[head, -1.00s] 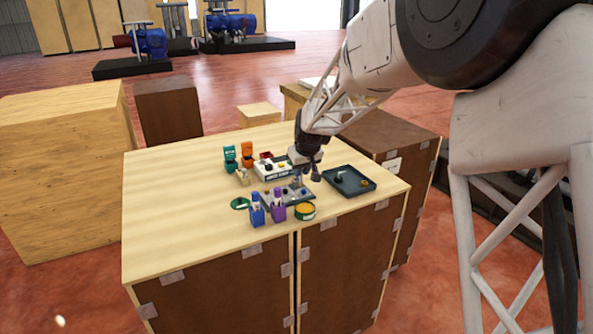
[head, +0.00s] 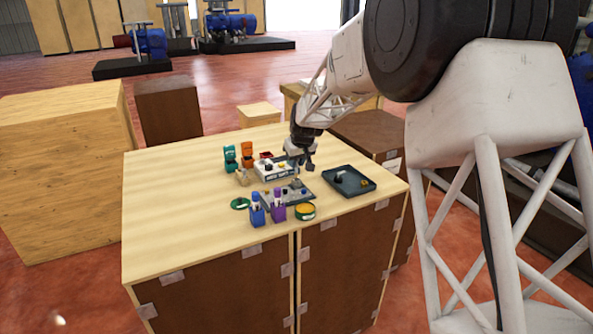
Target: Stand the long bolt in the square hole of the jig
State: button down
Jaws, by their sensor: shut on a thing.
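The jig (head: 306,199) is a flat grey plate near the front middle of the table, with small parts on it. My gripper (head: 296,177) is above the jig's back part, pointing down. It is shut on a thin grey upright piece, which looks like the long bolt (head: 296,184). The bolt's lower end is at or just above the jig; I cannot tell whether it touches or is in a hole. The square hole is too small to make out.
A dark tray (head: 362,187) with small parts lies right of the jig. Blue (head: 257,216) and purple (head: 278,212) holders and a yellow-topped green tin (head: 305,212) stand in front. A white box (head: 268,173), orange (head: 247,158) and teal (head: 230,160) items stand behind. The table's left side is clear.

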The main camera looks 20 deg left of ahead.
aim_at(297, 167)
jog(key=shift+f, duration=0.1)
jog(key=shift+f, duration=1.65)
jog(key=shift+f, duration=0.15)
jog(key=c, duration=1)
grip_release()
jog(key=shift+c, duration=0.2)
jog(key=v, duration=1.2)
